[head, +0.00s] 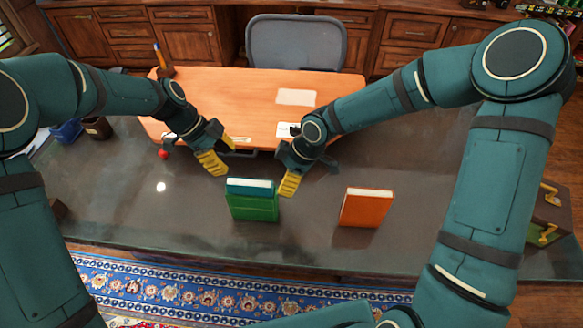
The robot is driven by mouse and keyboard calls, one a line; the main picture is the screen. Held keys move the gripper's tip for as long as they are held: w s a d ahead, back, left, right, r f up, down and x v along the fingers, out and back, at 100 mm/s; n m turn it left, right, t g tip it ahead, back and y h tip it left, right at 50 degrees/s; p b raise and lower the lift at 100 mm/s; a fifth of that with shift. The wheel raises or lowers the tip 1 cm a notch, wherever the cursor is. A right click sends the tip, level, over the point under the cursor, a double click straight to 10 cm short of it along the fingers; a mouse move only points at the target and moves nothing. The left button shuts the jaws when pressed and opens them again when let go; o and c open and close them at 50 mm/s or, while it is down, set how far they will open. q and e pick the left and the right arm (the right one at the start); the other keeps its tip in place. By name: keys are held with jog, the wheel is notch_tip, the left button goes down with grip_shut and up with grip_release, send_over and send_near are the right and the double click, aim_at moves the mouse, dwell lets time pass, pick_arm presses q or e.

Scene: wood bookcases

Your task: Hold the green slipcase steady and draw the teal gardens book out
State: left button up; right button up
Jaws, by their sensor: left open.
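The green slipcase (254,209) stands upright on the dark desk, with the teal book (238,188) inside it. The book's pale page edges and a strip of its cover show above the case. My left gripper (224,160) is open and empty, behind and to the left of the slipcase. My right gripper (309,177) is behind and to the right of the slipcase. One yellow finger points down near the case's right edge, and a dark finger appears spread to the right. Nothing shows between its fingers. Neither gripper visibly touches the slipcase or book.
An orange book (366,209) stands to the right on the desk (130,205). A small red ball (163,154) lies at the left. A lighter wooden desktop (245,92) and a grey chair (296,45) are behind. A brass-fitted case (547,225) sits at far right.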

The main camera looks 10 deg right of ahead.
aim_at(243, 181)
jog(key=x, duration=1)
jog(key=shift+r, duration=0.1)
jog(key=c, duration=1.3)
pick_arm(q)
jog(key=o, duration=0.3)
pick_arm(e)
jog(key=shift+o, duration=0.2)
pick_arm(q)
jog(key=shift+s+d+f+y, duration=0.1)
jog(key=shift+s+d+y, duration=0.25)
jog(key=shift+y, duration=0.25)
jog(key=shift+s+d+y, duration=0.15)
jog(key=shift+d+y, duration=0.5)
jog(key=shift+y, duration=0.35)
jog(key=shift+d+r+t+y, duration=0.2)
jog(key=shift+d+t+y, duration=0.5)
jog(key=shift+y, duration=0.4)
jog(key=shift+a+f, duration=0.1)
jog(key=shift+f, duration=0.25)
notch_tip(243, 181, down, 11)
jog(key=shift+f, duration=0.1)
